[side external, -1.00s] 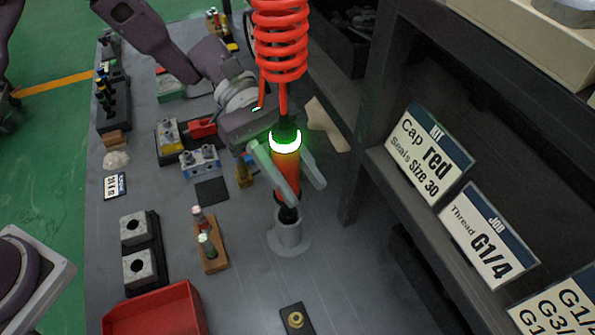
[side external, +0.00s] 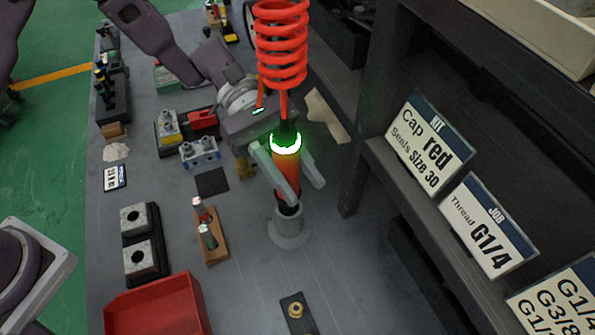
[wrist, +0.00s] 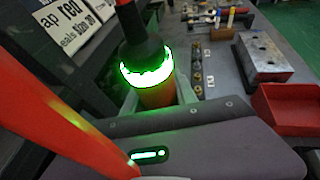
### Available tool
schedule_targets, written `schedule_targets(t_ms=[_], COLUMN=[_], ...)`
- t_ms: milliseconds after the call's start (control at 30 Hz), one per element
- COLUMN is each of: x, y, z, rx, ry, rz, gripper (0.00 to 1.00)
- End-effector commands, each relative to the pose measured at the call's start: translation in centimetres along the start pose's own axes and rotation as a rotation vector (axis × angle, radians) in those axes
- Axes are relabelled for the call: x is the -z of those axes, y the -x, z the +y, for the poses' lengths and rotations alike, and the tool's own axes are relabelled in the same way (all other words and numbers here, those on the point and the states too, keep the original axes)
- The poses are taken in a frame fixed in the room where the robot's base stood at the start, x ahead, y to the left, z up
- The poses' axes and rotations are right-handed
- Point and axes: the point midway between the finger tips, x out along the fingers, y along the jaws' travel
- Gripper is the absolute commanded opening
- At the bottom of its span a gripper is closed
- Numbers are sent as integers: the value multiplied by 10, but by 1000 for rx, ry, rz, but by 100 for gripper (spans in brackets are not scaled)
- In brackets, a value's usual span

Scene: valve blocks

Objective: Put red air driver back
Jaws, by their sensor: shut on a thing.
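The red air driver (side external: 287,170) hangs upright below a coiled red hose and has a glowing green ring near its top. My gripper (side external: 292,180) is shut around its orange-red body. The driver's lower end is at the mouth of a grey round holder (side external: 289,228) on the bench; how deep it sits is hard to tell. In the wrist view the driver (wrist: 148,65) shows its black top and green ring, with its lower part and the holder hidden behind my gripper.
A wooden block with small capped parts (side external: 210,232) stands left of the holder. A red bin (side external: 155,308) is at the front left, and a dark plate with a brass ring (side external: 297,315) is at the front. A shelf with signs (side external: 430,145) borders the right.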

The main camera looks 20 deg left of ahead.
Motion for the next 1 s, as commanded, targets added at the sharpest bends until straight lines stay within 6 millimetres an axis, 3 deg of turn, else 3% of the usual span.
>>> schedule_targets(t_ms=[1000], x=[20], y=[-9], z=[0], rx=[0], ry=[-1], rz=[-3], gripper=[0])
